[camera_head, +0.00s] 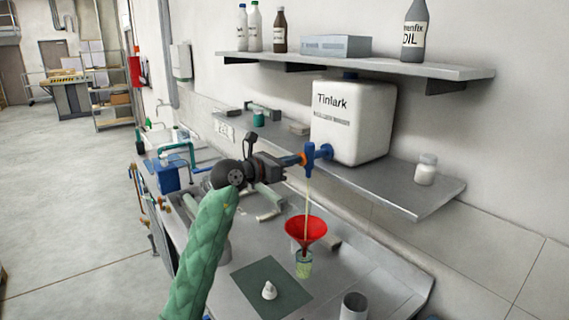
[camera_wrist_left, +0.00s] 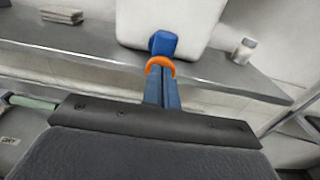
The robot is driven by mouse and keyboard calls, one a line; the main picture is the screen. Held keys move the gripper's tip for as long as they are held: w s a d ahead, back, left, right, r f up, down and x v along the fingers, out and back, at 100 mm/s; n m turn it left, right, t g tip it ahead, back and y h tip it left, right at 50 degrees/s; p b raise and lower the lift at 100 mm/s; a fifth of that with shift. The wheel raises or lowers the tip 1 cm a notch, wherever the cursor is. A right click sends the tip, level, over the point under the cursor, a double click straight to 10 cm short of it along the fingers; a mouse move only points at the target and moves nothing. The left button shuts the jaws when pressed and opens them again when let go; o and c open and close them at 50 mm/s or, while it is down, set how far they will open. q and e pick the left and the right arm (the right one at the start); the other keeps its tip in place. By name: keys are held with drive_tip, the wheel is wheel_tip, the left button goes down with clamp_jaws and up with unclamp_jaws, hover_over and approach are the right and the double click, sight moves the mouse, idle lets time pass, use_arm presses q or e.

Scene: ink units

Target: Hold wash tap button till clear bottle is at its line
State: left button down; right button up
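A white container labelled Tinlark (camera_head: 352,120) stands on the lower shelf with a blue tap (camera_head: 311,155) at its front. My left gripper (camera_head: 303,159) is at the tap; in the left wrist view its fingers (camera_wrist_left: 162,88) are close together, pointing at the blue tap button (camera_wrist_left: 163,44), with an orange ring (camera_wrist_left: 160,64) at their tips. A pale stream falls from the tap into a red funnel (camera_head: 306,231). The funnel sits in a clear bottle (camera_head: 304,265) holding pale green liquid. The bottle's line cannot be made out. My right gripper is not in view.
A white cap-like cone (camera_head: 269,291) lies on a dark green mat (camera_head: 272,282) left of the bottle. A grey cup (camera_head: 354,306) stands at front right. A small white jar (camera_head: 426,169) is on the lower shelf (camera_head: 420,200).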

use_arm(q)
drive_tip(key=shift+d, duration=0.25)
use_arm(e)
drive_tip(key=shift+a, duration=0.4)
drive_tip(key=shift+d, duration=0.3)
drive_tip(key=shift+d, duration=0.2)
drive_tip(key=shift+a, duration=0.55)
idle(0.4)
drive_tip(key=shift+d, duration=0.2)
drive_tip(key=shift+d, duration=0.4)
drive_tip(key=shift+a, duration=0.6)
use_arm(q)
drive_tip(key=shift+f, duration=0.1)
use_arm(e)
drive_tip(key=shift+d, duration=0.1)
